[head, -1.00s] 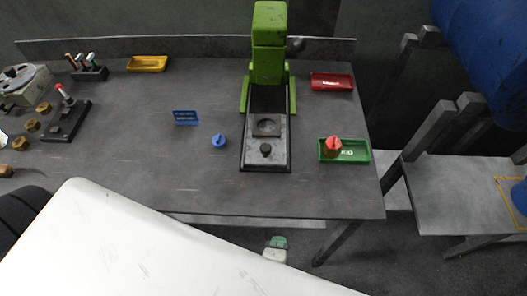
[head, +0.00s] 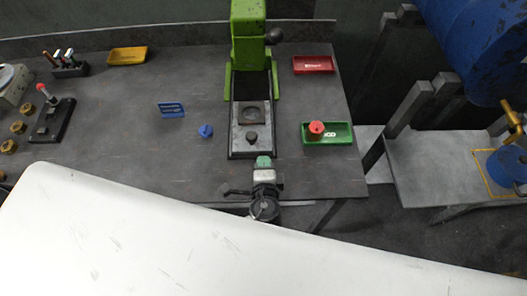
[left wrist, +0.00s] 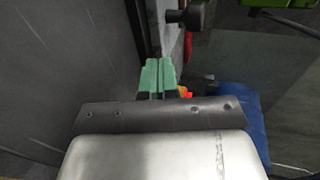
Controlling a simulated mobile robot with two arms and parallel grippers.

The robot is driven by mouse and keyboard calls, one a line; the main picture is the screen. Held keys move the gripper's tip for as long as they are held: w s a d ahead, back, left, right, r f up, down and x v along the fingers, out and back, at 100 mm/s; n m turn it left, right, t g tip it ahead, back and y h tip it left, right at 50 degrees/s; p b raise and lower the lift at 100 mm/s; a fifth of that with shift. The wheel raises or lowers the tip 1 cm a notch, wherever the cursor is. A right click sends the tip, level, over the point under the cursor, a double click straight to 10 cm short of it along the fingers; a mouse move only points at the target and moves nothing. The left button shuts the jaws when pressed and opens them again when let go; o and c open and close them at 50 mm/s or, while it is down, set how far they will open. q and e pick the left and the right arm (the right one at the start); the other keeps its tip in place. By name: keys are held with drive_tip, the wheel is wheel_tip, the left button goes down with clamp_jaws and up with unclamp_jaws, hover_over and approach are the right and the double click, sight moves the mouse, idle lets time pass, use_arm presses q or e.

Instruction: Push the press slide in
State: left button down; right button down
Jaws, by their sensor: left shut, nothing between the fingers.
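The green press (head: 248,52) stands at the back of the bench. Its slide (head: 239,142), a pale plate with a round recess and a dark knob (head: 251,137), sticks out from the press toward me on a dark base. My left gripper (head: 264,162) has green fingertips, shut together and empty, just in front of the slide's near end and slightly right of the knob. In the left wrist view the shut fingertips (left wrist: 158,76) point toward the slide, with the dark knob (left wrist: 184,17) beyond them. I cannot tell whether they touch the slide. My right gripper is not in view.
A green tray (head: 341,133) with a red-topped piece (head: 316,128) sits right of the slide. A red tray (head: 314,65) is behind it. A small blue knob (head: 206,131) and blue sign (head: 171,110) stand left. Bare bench lies between them and the lever stand (head: 53,120).

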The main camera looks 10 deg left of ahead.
sight(262, 135)
use_arm(q)
drive_tip(key=shift+w+a+p, duration=0.15)
drive_tip(key=shift+w, duration=0.4)
drive_tip(key=shift+w+a+p, duration=0.15)
drive_tip(key=shift+w, duration=0.35)
drive_tip(key=shift+w+a+b, duration=0.1)
drive_tip(key=shift+w+a, duration=0.1)
drive_tip(key=shift+w, duration=0.55)
drive_tip(key=shift+w+a+b, duration=0.15)
drive_tip(key=shift+w+a, duration=0.1)
drive_tip(key=shift+w, duration=0.55)
drive_tip(key=shift+w+a+b, duration=0.1)
drive_tip(key=shift+w+a, duration=0.1)
drive_tip(key=shift+w, duration=0.55)
drive_tip(key=shift+s, duration=0.1)
